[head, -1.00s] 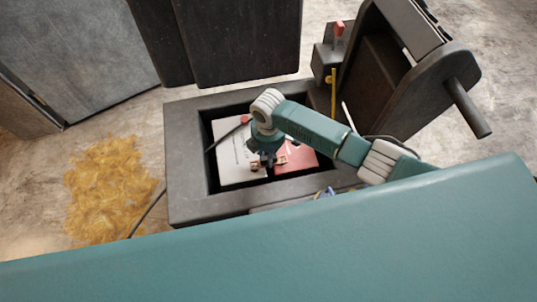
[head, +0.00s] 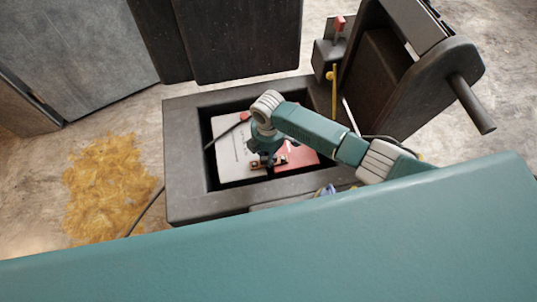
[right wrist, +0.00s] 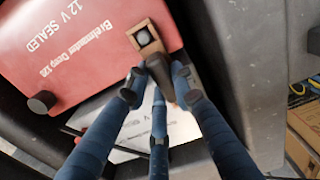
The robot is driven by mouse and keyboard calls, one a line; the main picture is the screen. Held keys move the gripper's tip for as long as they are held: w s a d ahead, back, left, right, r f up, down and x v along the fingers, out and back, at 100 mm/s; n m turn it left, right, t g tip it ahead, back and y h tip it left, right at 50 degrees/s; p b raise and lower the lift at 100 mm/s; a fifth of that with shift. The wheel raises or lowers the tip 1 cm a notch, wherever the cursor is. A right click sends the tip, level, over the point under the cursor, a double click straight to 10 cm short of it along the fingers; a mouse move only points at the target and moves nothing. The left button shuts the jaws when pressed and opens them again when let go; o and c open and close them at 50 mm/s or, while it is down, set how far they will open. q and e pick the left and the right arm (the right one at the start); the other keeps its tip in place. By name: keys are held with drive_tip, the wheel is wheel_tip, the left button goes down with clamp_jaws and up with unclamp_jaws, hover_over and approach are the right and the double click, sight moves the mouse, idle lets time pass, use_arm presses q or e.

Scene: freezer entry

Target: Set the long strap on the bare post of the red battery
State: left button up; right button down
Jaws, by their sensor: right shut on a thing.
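The red battery (head: 301,157) lies in the dark-rimmed box beside the white battery (head: 229,142). In the right wrist view the red battery (right wrist: 80,35) has a black cap (right wrist: 42,102) at one corner. Near another corner a grey round post (right wrist: 143,37) shows inside the brown square end of the strap (right wrist: 150,28). That end looks to be around the post; how low it sits I cannot tell. My right gripper (right wrist: 158,75) is shut on the brown strap just beside that end. Its fingers hide the strap's rest. A brown piece (head: 255,163) shows over the white battery. My left gripper is out of view.
The box's thick grey rim (head: 190,200) surrounds the batteries closely. A dark cable with a red end (head: 242,117) crosses the white battery. A dark upright housing (head: 400,80) and a yellow rod (head: 334,90) stand at right. Straw-coloured litter (head: 110,190) lies on the floor at left.

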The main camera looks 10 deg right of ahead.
drive_tip(key=shift+f, duration=0.15)
drive_tip(key=c, duration=1.4)
unclamp_jaws()
wheel_tip(320, 180, up, 12)
drive_tip(key=shift+r, duration=0.1)
drive_tip(key=shift+s, duration=0.1)
